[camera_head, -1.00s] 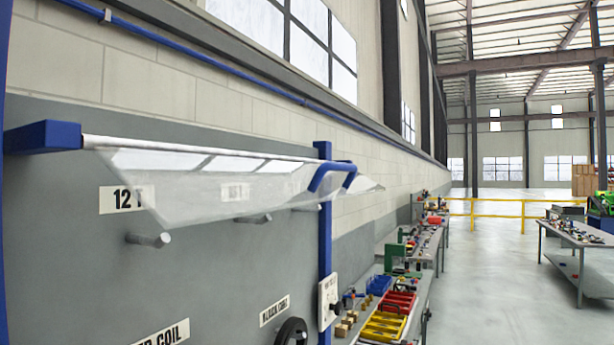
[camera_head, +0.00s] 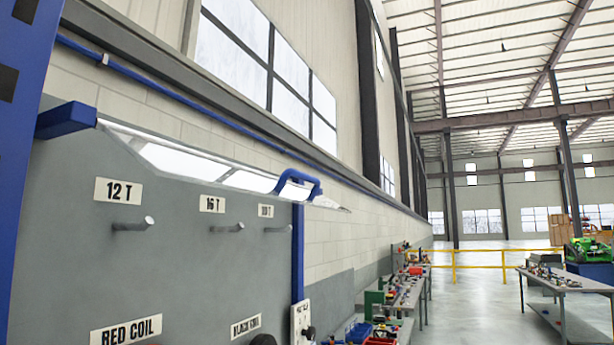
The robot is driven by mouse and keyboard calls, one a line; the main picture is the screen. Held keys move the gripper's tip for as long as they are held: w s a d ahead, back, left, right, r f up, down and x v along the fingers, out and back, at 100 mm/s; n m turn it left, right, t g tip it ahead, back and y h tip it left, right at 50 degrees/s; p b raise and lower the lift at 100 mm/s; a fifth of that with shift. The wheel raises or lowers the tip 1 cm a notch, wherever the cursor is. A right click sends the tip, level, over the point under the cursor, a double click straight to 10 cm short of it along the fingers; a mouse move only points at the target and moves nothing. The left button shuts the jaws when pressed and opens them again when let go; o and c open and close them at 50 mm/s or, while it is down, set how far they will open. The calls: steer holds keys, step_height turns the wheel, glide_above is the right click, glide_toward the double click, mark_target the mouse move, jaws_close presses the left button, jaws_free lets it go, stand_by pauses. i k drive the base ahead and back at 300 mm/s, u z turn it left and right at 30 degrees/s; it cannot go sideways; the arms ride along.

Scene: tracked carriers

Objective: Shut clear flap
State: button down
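The clear flap (camera_head: 190,166) runs along the top of the grey pegboard (camera_head: 60,260) and stands raised, sticking outward over it. It is seen nearly edge-on as a bright, thin sheet. Its blue handle (camera_head: 300,178) is at the far end of the sheet. A blue bracket (camera_head: 68,119) is at the near end of the top edge. The board below is uncovered, with labels 12 T (camera_head: 118,190) and 16 T (camera_head: 212,204) above bare pegs (camera_head: 133,224). My gripper is not in view.
A blue upright (camera_head: 298,250) stands at the board's far edge. A tall blue piece (camera_head: 22,120) fills the left edge close by. Benches with parts (camera_head: 400,290) continue along the wall. Open floor (camera_head: 470,310) lies to the right, before another bench (camera_head: 560,283).

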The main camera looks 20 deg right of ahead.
mark_target(194, 163)
steer(key=z, duration=0.2)
steer(key=k, duration=0.35)
steer(key=u, duration=1.9)
steer(key=k, duration=1.45)
steer(key=z, duration=1.75)
steer(key=i, duration=1)
steer(key=z, duration=0.05)
